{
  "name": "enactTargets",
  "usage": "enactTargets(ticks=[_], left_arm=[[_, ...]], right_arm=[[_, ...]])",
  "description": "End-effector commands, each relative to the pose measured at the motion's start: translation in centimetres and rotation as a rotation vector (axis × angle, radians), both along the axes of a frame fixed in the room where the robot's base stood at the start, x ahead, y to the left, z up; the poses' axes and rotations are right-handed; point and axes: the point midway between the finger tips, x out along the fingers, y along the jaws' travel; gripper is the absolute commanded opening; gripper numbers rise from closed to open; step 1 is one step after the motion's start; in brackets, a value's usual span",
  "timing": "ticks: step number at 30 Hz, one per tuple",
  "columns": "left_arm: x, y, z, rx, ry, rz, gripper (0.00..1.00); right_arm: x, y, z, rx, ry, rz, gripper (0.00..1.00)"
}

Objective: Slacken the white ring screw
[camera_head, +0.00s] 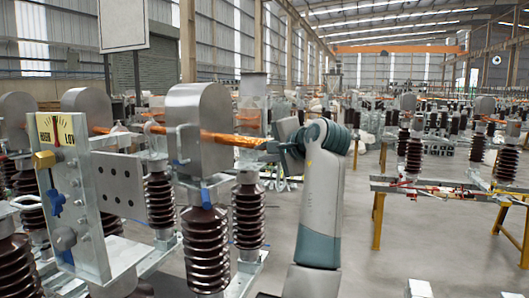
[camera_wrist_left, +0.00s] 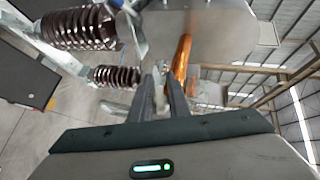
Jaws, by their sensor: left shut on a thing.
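My left gripper (camera_head: 270,147) reaches left to the end of the copper bar (camera_head: 232,139), beside the grey rounded housing (camera_head: 200,128). In the left wrist view its two dark fingers (camera_wrist_left: 160,82) point at the hardware beside the copper bar (camera_wrist_left: 182,58) and close on a small pale part between the tips. This appears to be the white ring screw, but the fingers mostly hide it and its ring shape cannot be made out. My right gripper is not in view.
Brown ribbed insulators (camera_head: 205,245) stand below the housing. Yellow-legged frames (camera_head: 377,220) stand at the right, with open floor between.

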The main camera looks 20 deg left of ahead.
Motion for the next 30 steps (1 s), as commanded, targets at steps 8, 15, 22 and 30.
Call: enactTargets(ticks=[8, 15, 22, 30], left_arm=[[-0.1, -0.2, -0.5, -0.216, 0.067, 0.001, 0.00], [-0.2, -0.6, -1.1, -0.435, 0.134, 0.000, 0.00], [-0.4, -1.1, -1.6, -0.644, 0.199, 0.001, 0.00], [-0.6, -1.8, -1.9, -0.880, 0.271, -0.001, 0.00]], right_arm=[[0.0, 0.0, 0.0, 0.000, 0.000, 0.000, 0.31], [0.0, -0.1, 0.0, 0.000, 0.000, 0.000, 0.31], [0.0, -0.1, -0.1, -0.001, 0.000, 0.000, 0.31], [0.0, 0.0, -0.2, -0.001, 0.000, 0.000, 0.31]])
